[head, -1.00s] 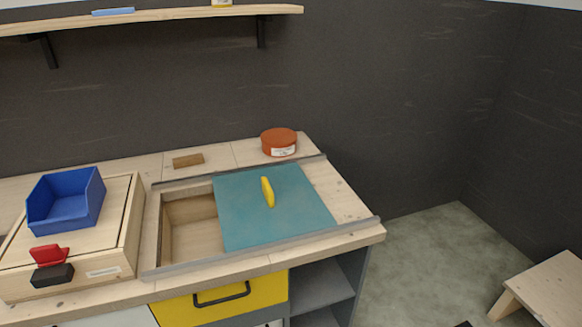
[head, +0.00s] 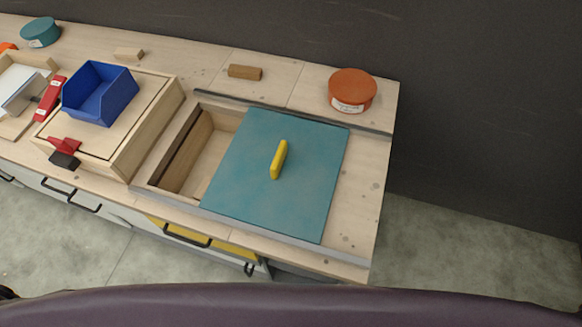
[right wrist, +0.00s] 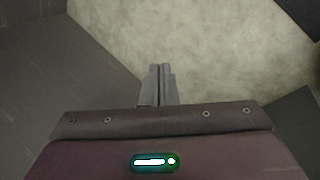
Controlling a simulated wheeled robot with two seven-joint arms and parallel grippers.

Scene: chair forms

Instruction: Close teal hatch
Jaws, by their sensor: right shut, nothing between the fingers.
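The teal hatch (head: 262,195) is a flat square panel with a yellow upright handle (head: 279,160). It lies between two grey rails on the worktop, over the right part of a recessed compartment. The compartment's left part (head: 207,155) is uncovered and looks empty. My right gripper (right wrist: 160,68) shows in the right wrist view with its fingers together, nothing between them, above bare floor and away from the hatch. Neither gripper shows in the head view.
A wooden box (head: 150,125) left of the compartment carries a blue bin (head: 98,95). A red-orange round tin (head: 352,90) and a small wooden block (head: 245,72) stand behind the rear rail (head: 240,103). Floor is free right of the worktop.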

